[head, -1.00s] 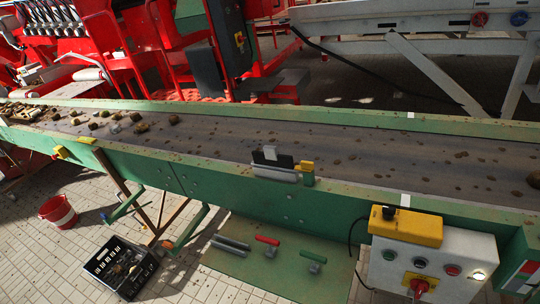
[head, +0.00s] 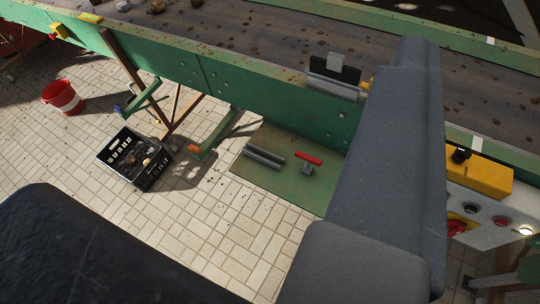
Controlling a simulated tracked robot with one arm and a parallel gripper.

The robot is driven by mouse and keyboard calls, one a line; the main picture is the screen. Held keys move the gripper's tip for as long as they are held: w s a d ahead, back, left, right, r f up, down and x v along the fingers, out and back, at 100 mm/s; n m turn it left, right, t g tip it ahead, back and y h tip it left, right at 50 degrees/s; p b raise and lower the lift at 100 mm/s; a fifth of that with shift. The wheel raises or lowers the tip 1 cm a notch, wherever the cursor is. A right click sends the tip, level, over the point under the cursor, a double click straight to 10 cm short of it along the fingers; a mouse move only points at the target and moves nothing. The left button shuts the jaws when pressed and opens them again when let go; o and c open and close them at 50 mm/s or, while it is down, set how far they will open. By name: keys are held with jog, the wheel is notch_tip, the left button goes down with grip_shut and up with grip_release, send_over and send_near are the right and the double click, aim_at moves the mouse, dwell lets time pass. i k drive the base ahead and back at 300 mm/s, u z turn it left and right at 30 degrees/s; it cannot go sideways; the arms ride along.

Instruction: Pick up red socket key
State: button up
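The red socket key (head: 308,158) lies on a green mat (head: 258,176) on the tiled floor, below the conveyor's near side. Its red handle shows, with a grey socket piece just below it. Two grey bars (head: 263,156) lie to its left on the mat. A large dark grey arm part of mine covers the right of the view and hides the mat's right side. Another dark part of mine fills the lower left. I cannot make out any gripper fingers, and the key lies apart from my visible parts.
The green-sided conveyor (head: 230,83) runs across above the mat. A black crate (head: 134,158) and a red-and-white bucket (head: 62,98) stand on the floor at left. A yellow-topped control box (head: 485,175) is at right.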

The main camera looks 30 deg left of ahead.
aim_at(307, 169)
jog(key=k, duration=0.4)
jog(key=u, duration=0.35)
jog(key=i, duration=0.5)
jog(key=z, duration=0.05)
jog(key=k, duration=0.95)
jog(key=u, duration=0.65)
jog(key=i, duration=1.75)
jog(key=z, duration=0.6)
